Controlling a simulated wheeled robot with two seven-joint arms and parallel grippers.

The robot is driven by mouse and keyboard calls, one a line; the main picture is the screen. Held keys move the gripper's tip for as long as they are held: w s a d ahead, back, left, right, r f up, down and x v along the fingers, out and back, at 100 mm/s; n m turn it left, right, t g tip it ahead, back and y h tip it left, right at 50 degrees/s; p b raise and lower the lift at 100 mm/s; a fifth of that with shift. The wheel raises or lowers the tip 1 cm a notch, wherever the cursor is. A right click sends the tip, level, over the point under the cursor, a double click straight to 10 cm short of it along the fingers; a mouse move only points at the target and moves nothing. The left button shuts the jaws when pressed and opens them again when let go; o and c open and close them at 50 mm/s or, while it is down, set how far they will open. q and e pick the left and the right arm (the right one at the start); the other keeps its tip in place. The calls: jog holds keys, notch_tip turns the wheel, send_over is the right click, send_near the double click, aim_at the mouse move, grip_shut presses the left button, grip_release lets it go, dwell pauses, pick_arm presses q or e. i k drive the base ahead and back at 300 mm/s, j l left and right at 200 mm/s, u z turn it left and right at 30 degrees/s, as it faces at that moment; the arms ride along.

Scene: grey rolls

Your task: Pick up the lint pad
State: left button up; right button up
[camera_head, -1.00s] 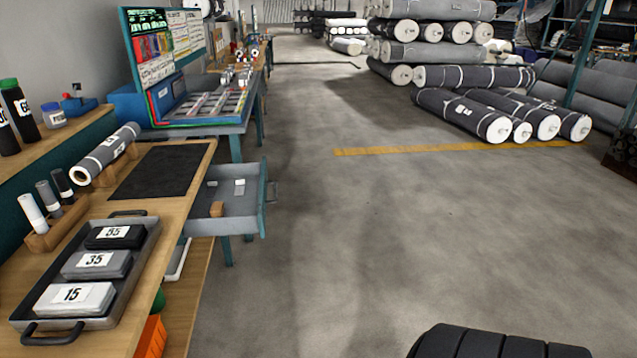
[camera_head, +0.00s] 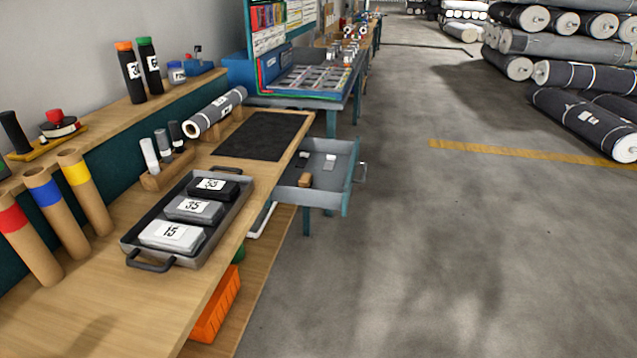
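I cannot tell for sure which thing is the lint pad. A tray (camera_head: 262,199) on the wooden bench holds three blocks: one marked 15 (camera_head: 158,241), one marked 35 (camera_head: 184,214) and a black one marked 55 (camera_head: 231,193). A round piece with a red knob (camera_head: 56,118) sits on a yellow board on the left shelf. An open grey drawer (camera_head: 335,197) holds a brown block (camera_head: 305,180) and small pale pieces (camera_head: 330,160). Neither of my grippers is in view.
Tubes with red, blue and yellow bands (camera_head: 42,194) lean at the left. A dark mat (camera_head: 268,137) and a grey roll (camera_head: 215,110) lie on the bench. An orange bin (camera_head: 214,308) is below. The drawer juts into the aisle.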

aim_at(305, 180)
jog(key=i+l+u, duration=0.25)
jog(key=i, duration=0.15)
jog(key=i+l+u, duration=0.3)
jog(key=i+l, duration=0.05)
jog(key=i, duration=0.05)
